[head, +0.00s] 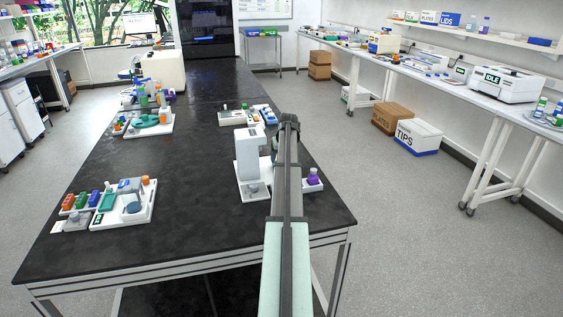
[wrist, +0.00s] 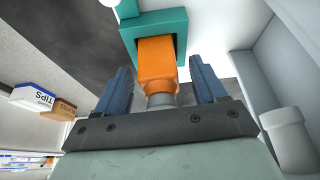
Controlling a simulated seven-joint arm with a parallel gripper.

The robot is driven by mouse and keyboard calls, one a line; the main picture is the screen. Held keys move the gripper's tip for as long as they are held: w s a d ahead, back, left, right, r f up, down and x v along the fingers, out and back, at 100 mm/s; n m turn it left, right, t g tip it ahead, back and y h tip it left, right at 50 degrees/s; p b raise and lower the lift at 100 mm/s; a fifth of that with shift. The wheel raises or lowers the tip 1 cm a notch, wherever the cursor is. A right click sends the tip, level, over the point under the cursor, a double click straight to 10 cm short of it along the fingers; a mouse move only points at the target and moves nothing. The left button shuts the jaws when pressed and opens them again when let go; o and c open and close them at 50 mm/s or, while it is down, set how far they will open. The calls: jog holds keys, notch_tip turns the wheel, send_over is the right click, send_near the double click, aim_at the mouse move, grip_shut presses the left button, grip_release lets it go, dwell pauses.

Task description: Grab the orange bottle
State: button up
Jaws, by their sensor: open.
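In the wrist view, an orange bottle (wrist: 157,62) with a grey cap (wrist: 160,100) sits in a square teal holder (wrist: 181,22). My gripper (wrist: 160,68) is open, with one blue-grey finger on each side of the bottle. A gap shows between the bottle and each finger, so I see no grip on it. In the head view, my arm reaches over the black bench beside a white instrument (head: 250,155). My fingers and this bottle are hidden there behind the arm.
A purple bottle (head: 313,177) stands just right of my arm. White trays of labware stand at the left (head: 147,211) and farther back (head: 148,130). The bench's middle (head: 195,165) is clear. In the wrist view, a pale housing (wrist: 290,130) is close on the right.

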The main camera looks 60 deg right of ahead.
jog(key=shift+c, duration=0.2)
jog(key=c, duration=1.1)
